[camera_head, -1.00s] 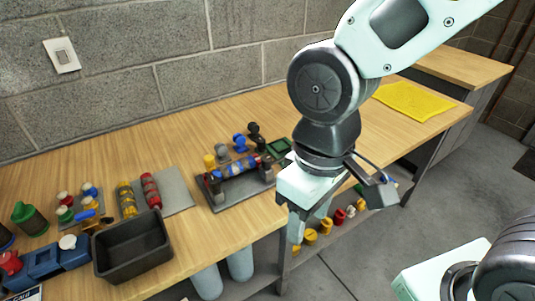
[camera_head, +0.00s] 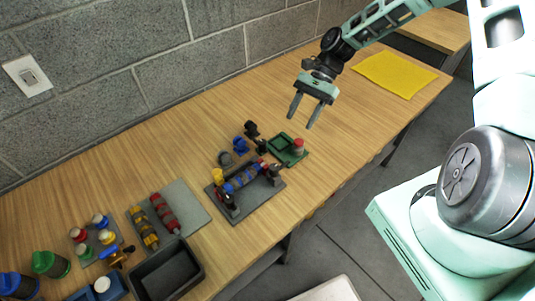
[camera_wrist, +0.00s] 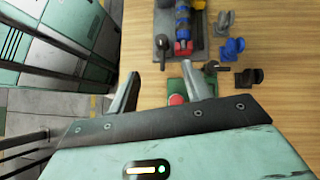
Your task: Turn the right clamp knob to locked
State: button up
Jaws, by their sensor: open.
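The clamp fixture is a dark grey plate (camera_head: 238,208) holding a blue cylinder (camera_head: 243,178) with red at its right end. The right clamp, with its black knob (camera_head: 274,172), stands at the plate's right end. The knob also shows near the top of the wrist view (camera_wrist: 162,42); I cannot tell its turn position. My gripper (camera_head: 301,121) is open and empty, raised above the table, beyond the fixture and up to its right. In the wrist view the fixture lies ahead of the fingers.
A green tray (camera_head: 284,154) with a red-topped part (camera_head: 298,145) sits right of the fixture. Blue (camera_head: 240,145) and black (camera_head: 251,130) brackets stand behind it. A grey mat (camera_head: 186,201), a black bin (camera_head: 194,273) and colored parts lie left. A yellow mat (camera_head: 394,75) lies far right.

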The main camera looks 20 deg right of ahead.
aim_at(275, 166)
jog(key=p+x, duration=0.5)
jog(key=x, duration=1.2)
jog(key=shift+w+f, duration=0.1)
jog(key=shift+w, duration=0.05)
jog(key=c, duration=1)
